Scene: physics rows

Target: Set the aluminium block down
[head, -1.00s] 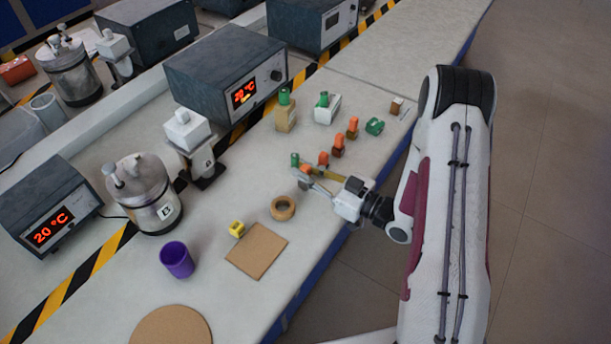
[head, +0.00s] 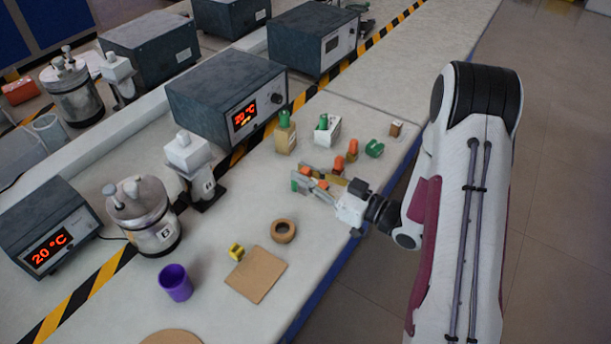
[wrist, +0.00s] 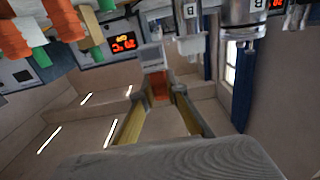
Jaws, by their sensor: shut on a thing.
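My gripper (head: 312,187) is shut on the orange grip of the aluminium block, above the right part of the bench. In the wrist view the grey block (wrist: 153,57) shows beyond the fingertips, with its orange grip (wrist: 160,88) between the two yellow-lined fingers. In the head view the fingers and nearby coloured pieces partly hide the block, so I cannot tell whether its underside touches the bench.
Orange-knobbed brown blocks (head: 351,150) and a green piece (head: 374,148) stand close behind my gripper. Green-knobbed wooden (head: 285,138) and white (head: 327,132) blocks stand farther back. Nearer are a tape ring (head: 283,231), brown square (head: 257,275), yellow piece (head: 236,252) and purple cup (head: 175,282).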

